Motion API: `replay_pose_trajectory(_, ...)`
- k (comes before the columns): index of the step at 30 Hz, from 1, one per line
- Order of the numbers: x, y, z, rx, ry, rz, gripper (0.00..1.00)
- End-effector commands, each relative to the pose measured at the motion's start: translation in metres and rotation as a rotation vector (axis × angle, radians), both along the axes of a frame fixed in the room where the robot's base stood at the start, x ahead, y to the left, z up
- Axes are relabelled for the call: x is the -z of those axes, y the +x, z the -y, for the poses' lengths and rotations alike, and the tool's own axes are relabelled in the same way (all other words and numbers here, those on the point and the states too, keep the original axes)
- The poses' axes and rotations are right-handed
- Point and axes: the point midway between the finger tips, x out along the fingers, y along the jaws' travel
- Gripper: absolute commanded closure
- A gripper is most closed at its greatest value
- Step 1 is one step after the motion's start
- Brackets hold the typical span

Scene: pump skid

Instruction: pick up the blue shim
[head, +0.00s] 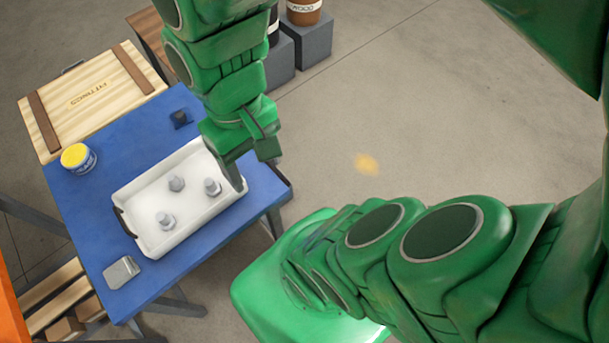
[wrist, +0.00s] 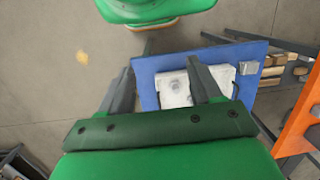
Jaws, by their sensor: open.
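No plainly blue shim can be made out in either view. A small dark, bluish piece (head: 180,119) lies on the blue table (head: 103,190) behind the white tray (head: 190,222); I cannot tell whether it is the shim. My gripper (head: 253,172) hangs over the tray's right end, to the right of the dark piece. In the wrist view my gripper (wrist: 161,80) has its two fingers wide apart with nothing between them. The tray (wrist: 174,91) shows beyond the fingers, partly hidden by the right one.
A tin with a yellow lid (head: 78,158) stands at the table's left edge, and a grey metal block (head: 121,271) lies at the front. A wooden crate (head: 92,95) is behind. Open floor (head: 400,140) lies right.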

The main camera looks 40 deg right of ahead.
Motion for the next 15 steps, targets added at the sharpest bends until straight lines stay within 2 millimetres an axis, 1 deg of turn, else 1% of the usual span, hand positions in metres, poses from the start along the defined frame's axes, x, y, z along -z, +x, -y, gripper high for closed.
replay_pose_trajectory(1,-0.001,0.001,0.018,0.043,-0.058,0.008,0.36)
replay_pose_trajectory(5,-0.001,0.003,0.023,0.059,-0.073,0.008,0.36)
replay_pose_trajectory(8,0.001,0.009,0.017,0.066,-0.052,0.0,0.36)
replay_pose_trajectory(11,0.003,0.02,0.006,0.079,-0.009,-0.011,0.36)
replay_pose_trajectory(15,0.008,0.042,-0.016,0.111,0.073,-0.037,0.36)
